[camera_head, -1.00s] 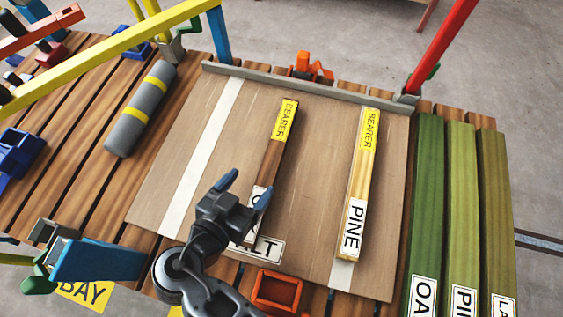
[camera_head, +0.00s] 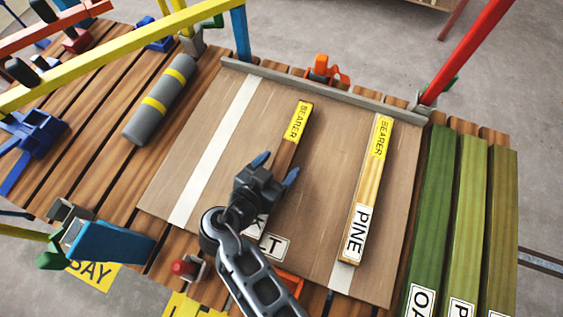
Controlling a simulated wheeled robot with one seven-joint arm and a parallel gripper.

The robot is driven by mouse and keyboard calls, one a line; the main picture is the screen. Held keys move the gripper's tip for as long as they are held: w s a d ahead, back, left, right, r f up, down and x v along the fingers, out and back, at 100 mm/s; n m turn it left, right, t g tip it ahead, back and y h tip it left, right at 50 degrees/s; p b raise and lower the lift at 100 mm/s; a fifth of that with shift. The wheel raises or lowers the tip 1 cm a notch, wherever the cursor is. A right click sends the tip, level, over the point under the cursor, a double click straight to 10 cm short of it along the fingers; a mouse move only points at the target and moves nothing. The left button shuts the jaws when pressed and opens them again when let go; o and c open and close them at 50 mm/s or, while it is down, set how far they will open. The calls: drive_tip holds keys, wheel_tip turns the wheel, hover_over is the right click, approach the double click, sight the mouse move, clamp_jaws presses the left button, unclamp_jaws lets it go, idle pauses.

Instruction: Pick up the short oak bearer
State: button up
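The short oak bearer (camera_head: 291,139) is a dark brown bar with a yellow BEARER label at its far end, lying on the brown board (camera_head: 225,150). Its near end is mostly hidden by my gripper; a white label with a K shows there. My gripper (camera_head: 276,168) is open and empty over the middle of this bar, with one blue fingertip on each side of it in the picture. I cannot tell how high above the bar the fingers are. A paler bearer labelled PINE (camera_head: 368,190) lies apart to the right.
Green bars (camera_head: 432,210) lie along the right. A grey cylinder with yellow bands (camera_head: 161,98) lies left of the board. A grey rail (camera_head: 320,88) edges the board's far side. Yellow (camera_head: 110,57) and red (camera_head: 477,45) bars rise at the back. Bare board separates the bearers.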

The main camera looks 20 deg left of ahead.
drive_tip(key=c, duration=1.2)
drive_tip(key=shift+c, duration=0.7)
drive_tip(key=shift+r, duration=0.15)
